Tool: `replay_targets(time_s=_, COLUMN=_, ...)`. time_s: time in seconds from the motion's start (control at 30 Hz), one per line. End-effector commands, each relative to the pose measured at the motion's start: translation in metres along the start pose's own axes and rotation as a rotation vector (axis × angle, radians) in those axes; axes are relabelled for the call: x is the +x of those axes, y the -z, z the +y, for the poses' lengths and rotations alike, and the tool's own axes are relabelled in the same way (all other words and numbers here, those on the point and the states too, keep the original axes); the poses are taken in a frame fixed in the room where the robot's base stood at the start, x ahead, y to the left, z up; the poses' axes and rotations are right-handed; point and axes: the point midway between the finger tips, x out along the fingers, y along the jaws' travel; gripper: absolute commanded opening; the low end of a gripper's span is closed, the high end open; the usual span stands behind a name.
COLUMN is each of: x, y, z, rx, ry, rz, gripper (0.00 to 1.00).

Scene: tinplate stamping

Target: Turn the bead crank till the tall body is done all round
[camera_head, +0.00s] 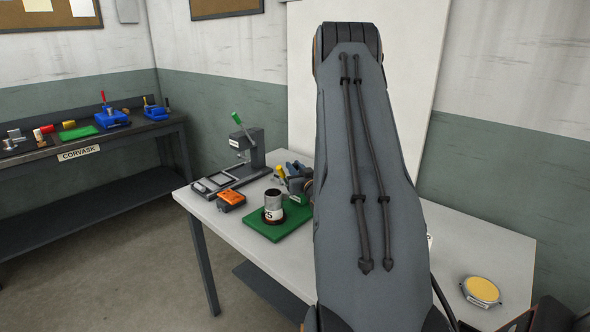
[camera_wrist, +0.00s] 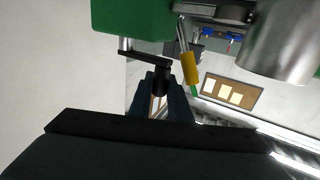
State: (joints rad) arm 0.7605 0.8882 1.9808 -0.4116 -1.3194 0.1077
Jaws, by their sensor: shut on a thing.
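In the wrist view my gripper (camera_wrist: 160,97) is shut on the dark grip of the bead crank (camera_wrist: 161,78). The crank arm (camera_wrist: 145,56) runs up and left from it to a shaft below the green machine body (camera_wrist: 135,18). A lever with a yellow grip (camera_wrist: 190,68) stands just right of the crank. A large silvery cylinder (camera_wrist: 275,42), which looks like the tall body, is at the upper right, partly cut off by the frame. Its bead line cannot be made out. In the head view my arm covers much of the bead machine (camera_head: 298,186).
A yellow-topped round item (camera_head: 482,290) is at the right. A dark bench (camera_head: 90,145) is at left.

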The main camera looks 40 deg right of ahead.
Motion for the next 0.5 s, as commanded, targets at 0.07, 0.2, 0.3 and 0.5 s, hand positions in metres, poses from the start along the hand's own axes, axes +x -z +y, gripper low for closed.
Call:
replay_targets(time_s=0.07, x=0.005, y=-0.001, z=-0.004, rx=0.0, ry=-0.041, rz=0.003, gripper=0.0)
replay_targets(time_s=0.2, x=0.01, y=-0.001, z=-0.005, rx=-0.001, ry=-0.128, rz=0.005, gripper=0.0)
replay_targets(time_s=0.3, x=0.013, y=0.0, z=-0.006, rx=-0.001, ry=-0.18, rz=0.005, gripper=0.0)
replay_targets(time_s=0.5, x=0.013, y=0.0, z=-0.005, rx=0.0, ry=-0.233, rz=0.002, gripper=0.0)
